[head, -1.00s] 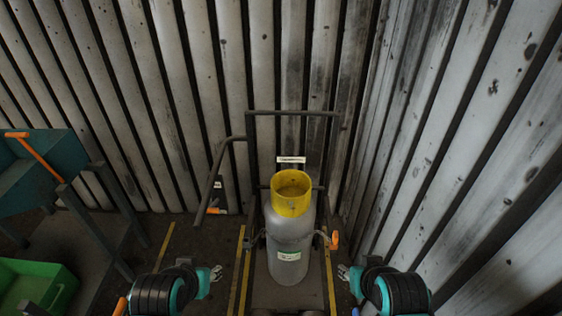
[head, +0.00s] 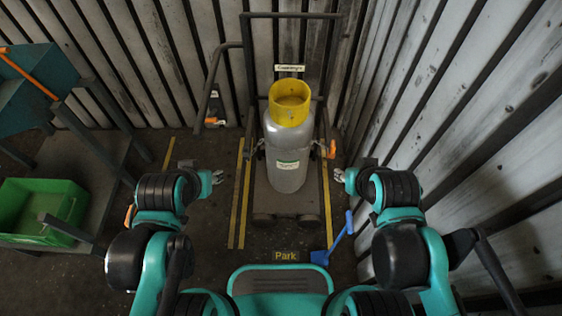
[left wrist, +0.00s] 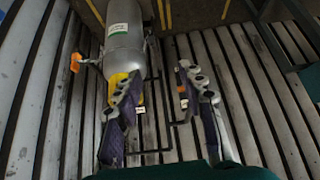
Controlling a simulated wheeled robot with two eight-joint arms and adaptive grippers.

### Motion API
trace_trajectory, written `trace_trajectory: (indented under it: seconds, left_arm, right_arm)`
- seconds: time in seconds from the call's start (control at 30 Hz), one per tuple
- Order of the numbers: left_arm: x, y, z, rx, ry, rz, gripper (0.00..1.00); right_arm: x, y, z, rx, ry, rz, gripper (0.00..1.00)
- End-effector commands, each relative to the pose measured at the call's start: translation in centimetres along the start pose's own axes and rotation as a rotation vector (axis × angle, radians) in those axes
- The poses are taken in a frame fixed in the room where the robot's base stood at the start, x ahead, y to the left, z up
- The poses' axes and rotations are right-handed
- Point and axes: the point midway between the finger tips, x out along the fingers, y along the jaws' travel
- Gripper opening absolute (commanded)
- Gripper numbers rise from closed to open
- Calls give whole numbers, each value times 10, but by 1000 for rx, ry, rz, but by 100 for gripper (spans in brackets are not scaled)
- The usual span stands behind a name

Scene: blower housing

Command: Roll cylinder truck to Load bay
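The cylinder truck (head: 301,198) stands in a corner between ribbed metal walls, its dark handle frame rising at the back. A grey gas cylinder (head: 287,160) with a yellow collar (head: 289,103) stands upright on it; the left wrist view shows the cylinder (left wrist: 124,35) too. My left gripper (head: 217,178) is left of the truck, apart from it; its fingers (left wrist: 155,92) are spread and empty in the left wrist view. My right gripper (head: 338,176) is right of the truck, small in view, its fingers unclear. A "Park" label (head: 285,255) is on the floor in front. No Load bay is visible.
Yellow floor lines (head: 239,208) flank the truck. A green crate (head: 40,207) and a teal bin on a stand (head: 30,82) are at the left. A blue tool (head: 341,238) lies right of the label. The ribbed wall (head: 480,130) is close on the right.

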Motion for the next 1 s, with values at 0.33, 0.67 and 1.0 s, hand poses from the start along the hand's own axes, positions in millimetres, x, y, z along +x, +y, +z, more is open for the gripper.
trace_trajectory:
  seconds: [0.33, 0.67, 1.0]
  left_arm:
    - [0, 0, 0, 0, 0, 0, 40]
    - [0, 0, 0, 0, -1, 0, 42]
    - [-13, -8, -74, 32, -147, -36, 42]
  right_arm:
    - [0, 0, 0, 0, 0, 0, 38]
    - [0, 0, 0, 0, 0, 0, 38]
    - [-20, 0, -14, 0, 0, 0, 38]
